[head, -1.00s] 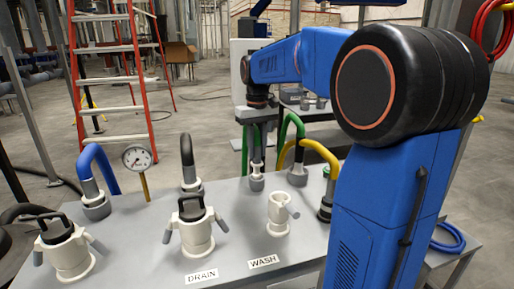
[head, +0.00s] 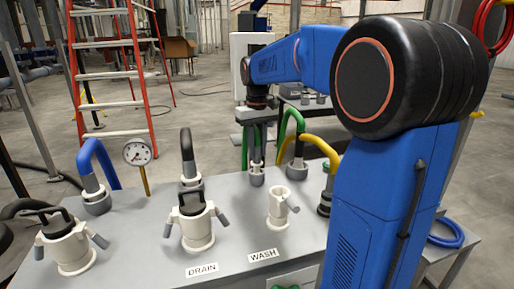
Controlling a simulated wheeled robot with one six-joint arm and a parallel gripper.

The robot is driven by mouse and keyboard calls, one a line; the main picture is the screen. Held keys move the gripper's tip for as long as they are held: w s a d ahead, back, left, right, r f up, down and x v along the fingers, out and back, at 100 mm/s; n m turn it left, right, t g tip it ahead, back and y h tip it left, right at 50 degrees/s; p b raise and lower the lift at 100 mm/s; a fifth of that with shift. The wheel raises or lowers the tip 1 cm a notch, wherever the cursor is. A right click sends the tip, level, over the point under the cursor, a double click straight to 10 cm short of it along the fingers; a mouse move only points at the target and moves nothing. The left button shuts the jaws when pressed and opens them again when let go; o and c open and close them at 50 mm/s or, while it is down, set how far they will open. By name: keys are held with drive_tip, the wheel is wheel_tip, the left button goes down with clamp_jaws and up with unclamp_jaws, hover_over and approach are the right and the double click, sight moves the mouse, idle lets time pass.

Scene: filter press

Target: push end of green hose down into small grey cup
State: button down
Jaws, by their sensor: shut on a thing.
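A green hose (head: 245,150) stands at the back of the grey bench, and its grey end fitting (head: 257,158) points straight down. The small grey cup (head: 257,179) is directly below and in line with it. The fitting's lower end meets the cup's mouth, but I cannot tell how deep it sits. My gripper (head: 256,128) is above the cup, pointing down, shut on the green hose just above the fitting. Its fingers are small and dark, and partly hidden against the hose.
Another green hose (head: 291,119) arches into a grey cup (head: 297,171) close to the right, with a yellow hose (head: 322,146) beyond. A white WASH fitting (head: 278,211) stands in front. A blue hose (head: 97,153), gauge (head: 137,153) and black hose (head: 186,147) are at left.

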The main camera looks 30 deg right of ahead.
drive_tip(key=shift+f, duration=0.8)
drive_tip(key=c, duration=1.4)
unclamp_jaws()
wheel_tip(320, 180, up, 17)
drive_tip(key=shift+r, duration=0.15)
